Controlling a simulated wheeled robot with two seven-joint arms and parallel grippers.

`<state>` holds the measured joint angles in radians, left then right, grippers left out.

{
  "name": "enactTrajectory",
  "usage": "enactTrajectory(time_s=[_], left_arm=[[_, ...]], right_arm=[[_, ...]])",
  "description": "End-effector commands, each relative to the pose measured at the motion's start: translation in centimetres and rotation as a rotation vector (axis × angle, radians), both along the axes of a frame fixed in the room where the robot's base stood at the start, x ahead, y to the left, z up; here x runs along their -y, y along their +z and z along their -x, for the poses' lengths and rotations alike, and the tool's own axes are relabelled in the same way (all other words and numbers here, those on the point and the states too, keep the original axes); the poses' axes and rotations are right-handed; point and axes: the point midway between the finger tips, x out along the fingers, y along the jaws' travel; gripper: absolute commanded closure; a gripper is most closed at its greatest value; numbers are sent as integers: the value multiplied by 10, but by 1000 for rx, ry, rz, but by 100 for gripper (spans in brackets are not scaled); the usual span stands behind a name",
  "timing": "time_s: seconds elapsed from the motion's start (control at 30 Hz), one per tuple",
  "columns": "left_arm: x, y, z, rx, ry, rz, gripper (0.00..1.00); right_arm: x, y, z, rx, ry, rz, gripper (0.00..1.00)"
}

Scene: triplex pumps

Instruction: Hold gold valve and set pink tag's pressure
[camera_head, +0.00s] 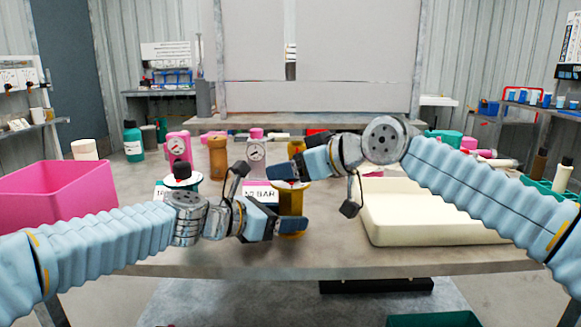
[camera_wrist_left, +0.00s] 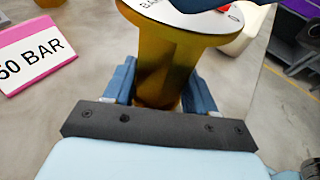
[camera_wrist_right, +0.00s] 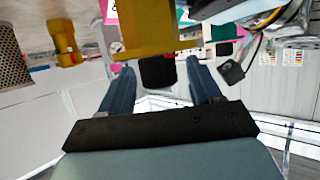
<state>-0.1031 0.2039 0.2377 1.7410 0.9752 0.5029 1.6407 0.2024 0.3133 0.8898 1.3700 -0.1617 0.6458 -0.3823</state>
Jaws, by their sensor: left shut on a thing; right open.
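The gold valve (camera_head: 291,205) stands upright on the table near the middle. My left gripper (camera_head: 281,226) is shut around its body, and the left wrist view shows the gold body (camera_wrist_left: 165,75) between the fingers (camera_wrist_left: 160,95). A pink-edged tag (camera_head: 260,193) lies left of the valve; it reads "50 BAR" in the left wrist view (camera_wrist_left: 32,58). My right gripper (camera_head: 283,172) is open over the valve's top. In the right wrist view the black knob (camera_wrist_right: 157,71) shows between its fingertips (camera_wrist_right: 158,75). The dial is mostly hidden.
A green-bodied valve (camera_head: 183,182) with its own tag stands to the left. A pink bin (camera_head: 55,190) is at far left and a cream tray (camera_head: 430,236) at right. The front table strip is clear.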

Motion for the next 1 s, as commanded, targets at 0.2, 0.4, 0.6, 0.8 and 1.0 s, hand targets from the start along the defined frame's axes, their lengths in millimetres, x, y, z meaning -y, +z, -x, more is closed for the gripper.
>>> enactTrajectory(time_s=[0.2, 0.4, 0.6, 0.8, 1.0], left_arm=[[0, 0, 0, 0, 0, 0, 61], [0, 0, 0, 0, 0, 0, 61], [0, 0, 0, 0, 0, 0, 61], [0, 0, 0, 0, 1, 0, 61], [0, 0, 0, 1, 1, -1, 61]], right_arm=[[-2, -1, -2, 0, -1, 0, 37], [-2, -1, -1, -1, 0, -1, 55], [-1, -1, -1, 0, 0, 0, 86], [-1, -1, -2, 0, 10, 0, 89], [-1, -2, -3, -6, 77, 1, 89]])
